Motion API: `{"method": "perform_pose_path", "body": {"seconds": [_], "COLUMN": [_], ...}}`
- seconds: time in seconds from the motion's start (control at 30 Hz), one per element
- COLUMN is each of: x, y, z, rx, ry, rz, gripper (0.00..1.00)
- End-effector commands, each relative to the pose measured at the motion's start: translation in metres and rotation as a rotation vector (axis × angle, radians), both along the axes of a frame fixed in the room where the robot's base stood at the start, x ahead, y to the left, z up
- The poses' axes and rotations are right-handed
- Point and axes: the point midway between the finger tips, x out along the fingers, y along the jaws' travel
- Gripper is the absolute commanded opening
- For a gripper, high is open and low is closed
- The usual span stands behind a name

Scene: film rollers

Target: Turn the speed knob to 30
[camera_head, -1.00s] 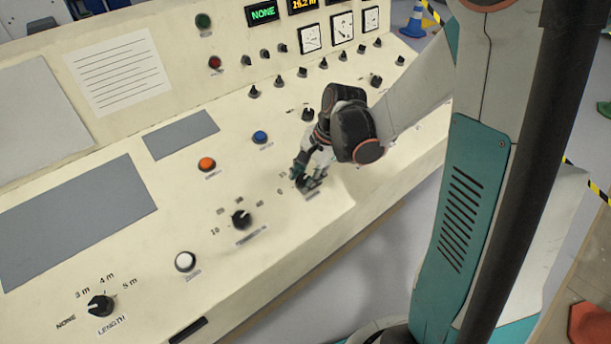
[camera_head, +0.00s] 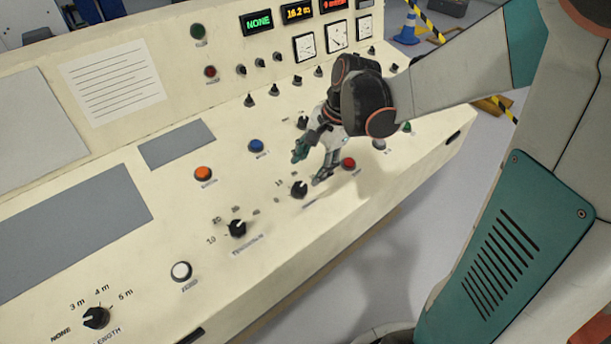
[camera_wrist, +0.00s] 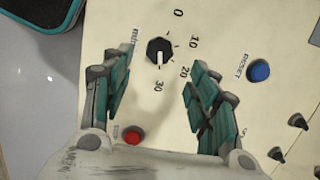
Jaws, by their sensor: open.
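The black speed knob (camera_head: 298,189) stands on the cream console's sloped face. It also shows in the wrist view (camera_wrist: 159,50), ringed by the marks 0, 10, 20 and 30. Its white pointer line points down in that view, towards the 30 mark (camera_wrist: 158,86). My gripper (camera_head: 312,165) is open and empty, raised off the panel beside the knob. In the wrist view its two teal fingers (camera_wrist: 158,86) are spread wide, with the knob beyond their tips and not between the pads. The label beside the knob is partly hidden by the left finger.
A red button (camera_head: 348,163) sits right of the knob, close under my gripper. A blue button (camera_head: 255,146), another black knob (camera_head: 237,228) and a white button (camera_head: 181,271) are nearby. The space above the panel is free.

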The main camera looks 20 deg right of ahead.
Motion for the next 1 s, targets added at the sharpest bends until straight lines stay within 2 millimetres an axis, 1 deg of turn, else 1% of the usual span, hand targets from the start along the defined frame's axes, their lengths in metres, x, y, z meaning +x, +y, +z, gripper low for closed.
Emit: {"method": "perform_pose_path", "body": {"seconds": [0.03,0.1,0.23,0.4,0.87,0.93,1.0], "x": [-0.002,-0.003,-0.005,-0.006,-0.005,-0.003,0.001], "y": [-0.003,-0.006,-0.009,-0.011,-0.010,-0.007,-0.001], "z": [0.009,0.018,0.030,0.037,0.038,0.045,0.060], "rx": [0.000,0.000,0.000,0.000,-0.003,-0.017,-0.050], "ry": [0.001,0.000,0.000,0.000,-0.004,-0.026,-0.075], "rz": [-0.002,-0.001,0.000,0.000,0.008,0.048,0.133], "gripper": [0.54,0.54,0.54,0.54,0.54,0.54,0.54]}}
